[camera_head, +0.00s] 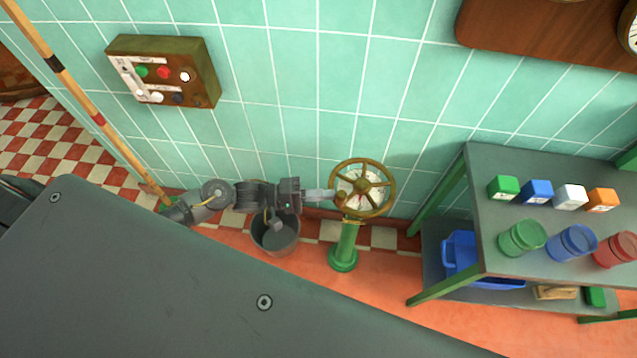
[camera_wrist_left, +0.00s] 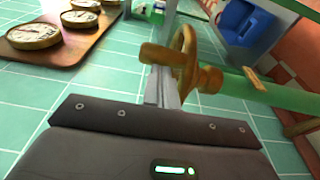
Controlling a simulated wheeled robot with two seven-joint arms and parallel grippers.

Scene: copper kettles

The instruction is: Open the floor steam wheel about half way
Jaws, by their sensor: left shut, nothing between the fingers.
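The brass steam wheel (camera_head: 364,186) sits on top of a green floor post (camera_head: 346,243), with a pale dial under its spokes. A small brass knob (camera_head: 341,197) sits at the left side of its rim. My left gripper (camera_head: 331,195) is shut and empty, its fingertips at the rim's left side by the knob. In the left wrist view the wheel (camera_wrist_left: 187,52) is seen edge-on just ahead of the shut fingers (camera_wrist_left: 165,88), with the knob (camera_wrist_left: 158,55) pointing left. I cannot tell whether fingers and knob touch. My right gripper is out of view.
A dark bucket (camera_head: 275,238) stands on the floor below my left arm. A grey-topped table (camera_head: 500,210) with coloured blocks and cups stands to the right. A control box (camera_head: 165,72) is on the tiled wall, and a wooden pole (camera_head: 88,100) leans at left.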

